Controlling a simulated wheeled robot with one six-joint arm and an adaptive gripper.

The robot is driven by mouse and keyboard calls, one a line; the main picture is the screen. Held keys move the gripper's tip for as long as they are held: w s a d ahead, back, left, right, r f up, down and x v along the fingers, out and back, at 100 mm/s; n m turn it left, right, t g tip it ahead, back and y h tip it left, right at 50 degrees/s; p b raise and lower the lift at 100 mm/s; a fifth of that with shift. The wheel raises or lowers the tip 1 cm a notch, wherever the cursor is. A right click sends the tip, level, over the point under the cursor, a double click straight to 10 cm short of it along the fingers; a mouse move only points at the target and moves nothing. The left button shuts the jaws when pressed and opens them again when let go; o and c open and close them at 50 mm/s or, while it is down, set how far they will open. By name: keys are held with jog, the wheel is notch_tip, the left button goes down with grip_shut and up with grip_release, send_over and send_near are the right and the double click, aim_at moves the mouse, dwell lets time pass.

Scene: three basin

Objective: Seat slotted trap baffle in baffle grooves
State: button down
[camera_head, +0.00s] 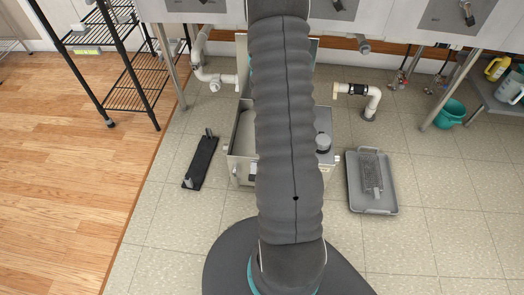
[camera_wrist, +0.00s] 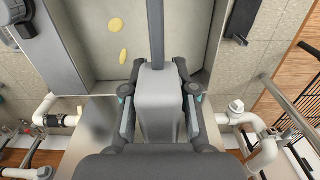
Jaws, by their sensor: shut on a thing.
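In the wrist view my gripper (camera_wrist: 160,98) is shut on a grey block-shaped grip. A thin dark plate (camera_wrist: 156,30), seen edge-on, runs from this grip toward the top of the picture; I take it as the slotted trap baffle. Its slots do not show. The plate is over or inside the open metal trap tank (camera_wrist: 65,50); its depth and any contact with the walls cannot be told. The tank also shows in the head view (camera_head: 243,170), partly behind my arm. The baffle grooves cannot be made out. My gripper is hidden in the head view.
A grey tray (camera_head: 355,190) with a perforated piece (camera_head: 371,172) lies right of the tank. A dark flat piece (camera_head: 201,162) lies on the floor at left. White pipes (camera_head: 212,77) and shelf legs flank the tank. Yellow patches (camera_wrist: 117,23) lie inside it.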

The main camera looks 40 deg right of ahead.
jog(key=shift+f+b, duration=1.8)
jog(key=shift+f, duration=1.15)
jog(key=shift+f+b, duration=1.95)
jog(key=shift+f, duration=1.05)
